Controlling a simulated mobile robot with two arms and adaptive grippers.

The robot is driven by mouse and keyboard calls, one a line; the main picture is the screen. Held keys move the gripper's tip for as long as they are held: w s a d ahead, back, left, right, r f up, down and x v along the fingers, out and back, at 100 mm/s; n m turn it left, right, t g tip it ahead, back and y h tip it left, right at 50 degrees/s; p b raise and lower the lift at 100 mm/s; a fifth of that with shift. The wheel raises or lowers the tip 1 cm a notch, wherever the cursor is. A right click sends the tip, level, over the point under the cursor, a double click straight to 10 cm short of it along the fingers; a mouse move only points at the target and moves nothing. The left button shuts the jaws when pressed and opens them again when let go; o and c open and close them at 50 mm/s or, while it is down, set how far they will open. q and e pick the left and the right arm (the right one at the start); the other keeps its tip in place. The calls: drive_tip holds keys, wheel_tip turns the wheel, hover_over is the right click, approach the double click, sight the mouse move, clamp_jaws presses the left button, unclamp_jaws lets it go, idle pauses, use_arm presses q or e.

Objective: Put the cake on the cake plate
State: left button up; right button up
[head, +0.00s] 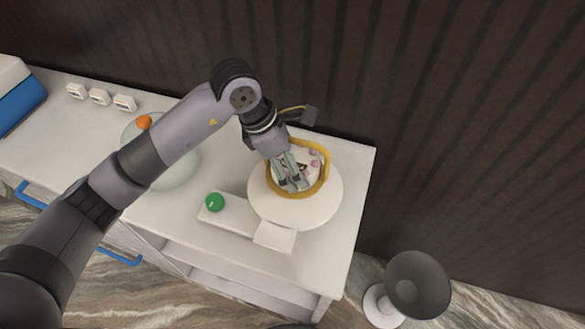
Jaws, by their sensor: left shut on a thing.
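The cake (324,178) has a golden-yellow side and a white top with small pink pieces. It is over a white round plate (325,208) near the right end of the counter. My left gripper (292,184) reaches down onto the cake and is shut on it; its fingers hide part of the top. From this angle I cannot tell whether the cake rests on the plate or hangs just above it. My right gripper is not in view.
A green ball (215,201) sits on a white block (236,218) by the plate. A pale glass dish (182,174) and an orange ball (144,122) are partly behind my arm. Several small white boxes (100,97) line the back. A grey bowl-shaped object (418,284) stands off the counter's right.

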use_arm(q)
drive_tip(key=shift+f, duration=0.5)
wheel_tip(320, 180, down, 4)
drive_tip(key=shift+r+p, duration=0.25)
drive_tip(key=shift+p, duration=0.3)
drive_tip(key=shift+f, duration=0.25)
drive_tip(key=o, duration=1.3)
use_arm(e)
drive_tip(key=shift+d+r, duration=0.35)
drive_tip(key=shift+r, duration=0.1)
